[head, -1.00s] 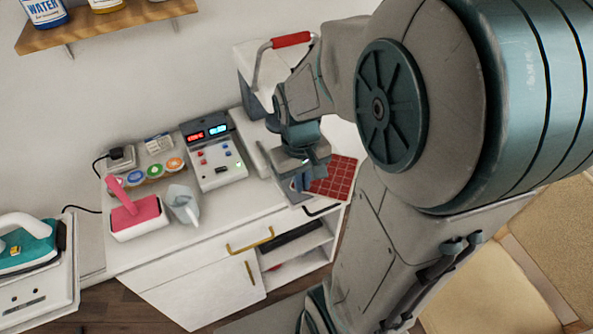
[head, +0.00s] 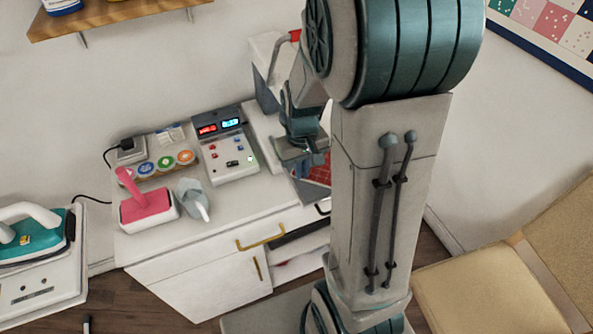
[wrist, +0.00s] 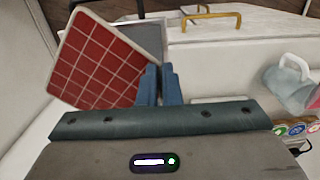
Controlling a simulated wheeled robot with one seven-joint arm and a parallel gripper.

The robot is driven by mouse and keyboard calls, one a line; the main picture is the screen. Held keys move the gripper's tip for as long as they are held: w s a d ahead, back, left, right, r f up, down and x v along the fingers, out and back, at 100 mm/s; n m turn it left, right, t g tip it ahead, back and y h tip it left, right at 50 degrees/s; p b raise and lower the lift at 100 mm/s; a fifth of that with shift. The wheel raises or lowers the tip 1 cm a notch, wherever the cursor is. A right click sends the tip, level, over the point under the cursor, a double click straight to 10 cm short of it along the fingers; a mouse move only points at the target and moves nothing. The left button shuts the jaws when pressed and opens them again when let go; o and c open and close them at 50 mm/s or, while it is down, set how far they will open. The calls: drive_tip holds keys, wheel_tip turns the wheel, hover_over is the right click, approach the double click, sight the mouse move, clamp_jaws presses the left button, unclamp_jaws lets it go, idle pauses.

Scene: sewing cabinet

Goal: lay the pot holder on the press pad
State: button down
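The pot holder (wrist: 95,60) is a red square with a pale grid and pale edging. In the wrist view it lies turned at an angle, left of my fingers. In the head view the pot holder (head: 319,173) shows partly behind my arm. My gripper (wrist: 159,68) points down, its blue fingers close together at the pot holder's right corner. The gap between them is narrow, and whether cloth is in it is hidden. The gripper also shows in the head view (head: 302,172). A grey surface, apparently the press pad (wrist: 147,38), shows beyond and beside the pot holder; contact between them is unclear.
A press with a red-gripped lever (head: 273,60) stands behind my gripper. A control box with lit displays (head: 228,155), a pink item in a white tray (head: 147,205) and a grey jug (head: 190,196) stand left on the white cabinet (head: 225,217).

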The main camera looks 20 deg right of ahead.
sight(298, 185)
drive_tip(key=shift+w+f, duration=0.45)
drive_tip(key=shift+w, duration=0.2)
drive_tip(key=shift+w+f, duration=0.4)
drive_tip(key=shift+w, duration=0.25)
drive_tip(key=shift+f+p, duration=0.45)
drive_tip(key=shift+f, duration=1.5)
drive_tip(key=shift+f, duration=0.25)
drive_tip(key=c, duration=1.6)
unclamp_jaws()
drive_tip(key=shift+r, duration=0.1)
drive_tip(key=shift+r, duration=0.1)
